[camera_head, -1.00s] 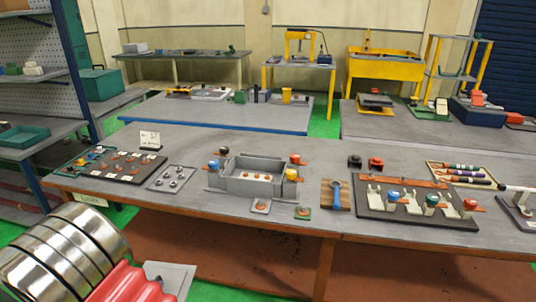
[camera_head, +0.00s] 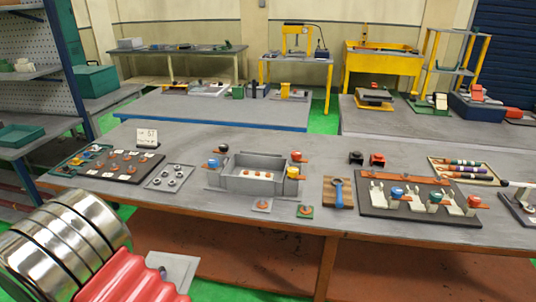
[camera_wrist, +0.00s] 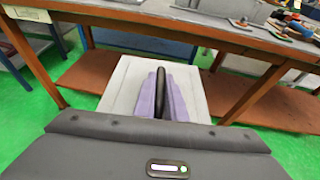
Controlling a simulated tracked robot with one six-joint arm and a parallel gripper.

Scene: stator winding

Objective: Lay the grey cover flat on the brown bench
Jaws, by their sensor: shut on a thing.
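The grey cover (camera_head: 180,270) is a flat, pale square plate, partly hidden behind my arm at the lower left of the head view. In the wrist view the cover (camera_wrist: 120,86) is seen from above, with a dark upright handle (camera_wrist: 161,92) in its middle. My gripper (camera_wrist: 161,75) has its two lilac fingers closed on this handle. The cover hangs in front of the bench, below its top and apart from it. The brown bench (camera_head: 330,232) has a brown front edge and a grey top; its edge (camera_wrist: 190,30) crosses the upper wrist view.
A grey open box fixture (camera_head: 248,184) stands mid-bench, with a dark parts board (camera_head: 107,166) to its left. A wooden block with a blue tool (camera_head: 338,192) and a dark rack (camera_head: 420,212) stand to its right. A brown lower shelf (camera_head: 260,252) spans beneath. Bare top shows along the back.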

